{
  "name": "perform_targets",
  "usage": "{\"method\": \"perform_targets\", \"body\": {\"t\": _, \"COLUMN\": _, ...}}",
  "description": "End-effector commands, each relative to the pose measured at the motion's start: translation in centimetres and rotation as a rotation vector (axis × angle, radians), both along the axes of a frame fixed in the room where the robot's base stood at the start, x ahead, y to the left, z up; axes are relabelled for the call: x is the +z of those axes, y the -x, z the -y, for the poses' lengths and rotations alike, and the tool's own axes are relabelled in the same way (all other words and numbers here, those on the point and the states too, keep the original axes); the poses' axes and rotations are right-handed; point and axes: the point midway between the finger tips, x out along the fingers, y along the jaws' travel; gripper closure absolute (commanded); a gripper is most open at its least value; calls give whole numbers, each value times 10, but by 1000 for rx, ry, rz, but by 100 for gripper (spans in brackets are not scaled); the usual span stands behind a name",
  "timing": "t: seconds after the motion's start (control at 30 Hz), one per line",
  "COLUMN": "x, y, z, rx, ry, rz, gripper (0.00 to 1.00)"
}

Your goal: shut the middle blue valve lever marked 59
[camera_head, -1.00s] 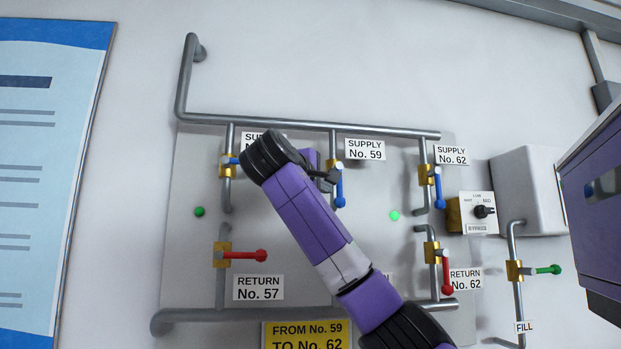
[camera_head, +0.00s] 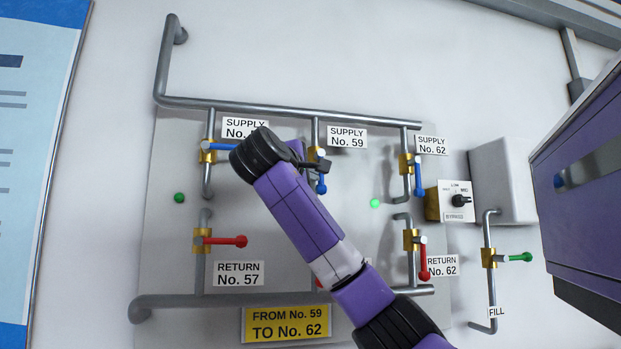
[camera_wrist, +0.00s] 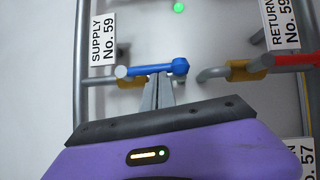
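The middle blue valve lever (camera_head: 322,188) hangs below the SUPPLY No. 59 label (camera_head: 347,137), pointing down along its pipe. My gripper (camera_head: 318,166) is beside this lever and covers part of it. In the wrist view the lever (camera_wrist: 154,69) lies sideways in the picture, in line with its pipe, with a round knob at its right end. My gripper (camera_wrist: 158,80) has its fingers together, with the tips at the lever's middle. The lever is not between the fingers. I cannot tell whether the tips touch it.
A blue lever (camera_head: 218,146) at left is sideways. The No. 62 blue lever (camera_head: 418,180) points down. Red levers (camera_head: 228,241) are below. A bypass switch (camera_head: 459,201) and a green lever (camera_head: 519,257) are at right. A yellow sign (camera_head: 287,324) reads FROM No. 59 TO No. 62.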

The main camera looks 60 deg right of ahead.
Motion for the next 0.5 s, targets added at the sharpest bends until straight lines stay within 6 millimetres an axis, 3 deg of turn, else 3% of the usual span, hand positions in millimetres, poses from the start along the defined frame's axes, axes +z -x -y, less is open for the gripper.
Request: {"method": "perform_targets", "body": {"t": 0.5, "x": -9, "y": 10, "z": 9, "rx": -1, "ry": 87, "rz": -100, "gripper": 100}}
